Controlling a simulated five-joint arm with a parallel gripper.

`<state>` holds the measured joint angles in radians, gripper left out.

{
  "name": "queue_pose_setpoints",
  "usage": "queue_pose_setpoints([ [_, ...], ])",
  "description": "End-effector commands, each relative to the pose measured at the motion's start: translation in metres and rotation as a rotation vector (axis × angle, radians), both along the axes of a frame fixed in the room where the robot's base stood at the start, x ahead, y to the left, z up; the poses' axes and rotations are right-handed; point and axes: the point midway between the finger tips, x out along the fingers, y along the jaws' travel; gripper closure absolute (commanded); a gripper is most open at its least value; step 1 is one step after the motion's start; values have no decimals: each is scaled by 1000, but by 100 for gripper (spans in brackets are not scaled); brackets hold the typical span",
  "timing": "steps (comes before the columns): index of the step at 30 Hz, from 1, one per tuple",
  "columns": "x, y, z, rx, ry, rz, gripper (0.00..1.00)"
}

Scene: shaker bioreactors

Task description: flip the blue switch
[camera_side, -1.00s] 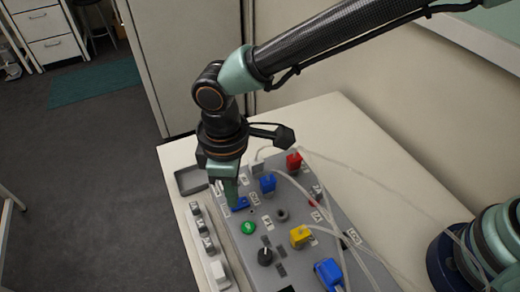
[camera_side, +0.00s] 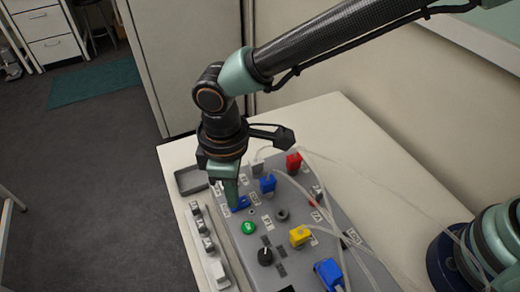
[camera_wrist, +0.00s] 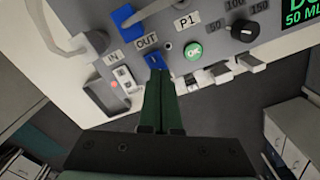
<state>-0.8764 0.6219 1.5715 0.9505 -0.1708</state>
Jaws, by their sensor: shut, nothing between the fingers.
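The blue switch (camera_side: 241,203) is on the grey panel (camera_side: 321,227), near its left edge and left of a green button (camera_side: 248,228). My gripper (camera_side: 232,205) is shut and empty, pointing down with its tips at the switch. In the wrist view the blue switch (camera_wrist: 155,61) shows just beyond the fingertips (camera_wrist: 158,73), which partly cover it. The tips look to be touching it or very close; I cannot tell which.
A blue connector (camera_side: 267,184), a red one (camera_side: 294,162) and a yellow one (camera_side: 300,236) stand on the panel with clear tubes. A black knob (camera_side: 265,257) is nearby. A strip of white rockers (camera_side: 207,243) and a grey tray (camera_side: 189,181) lie to the left.

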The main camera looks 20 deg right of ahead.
Motion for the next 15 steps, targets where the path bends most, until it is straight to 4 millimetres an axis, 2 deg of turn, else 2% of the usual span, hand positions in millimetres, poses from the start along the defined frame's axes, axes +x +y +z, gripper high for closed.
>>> queue_pose_setpoints([
  [15, 1, 1, 39, 3, -3, 0, 100],
])
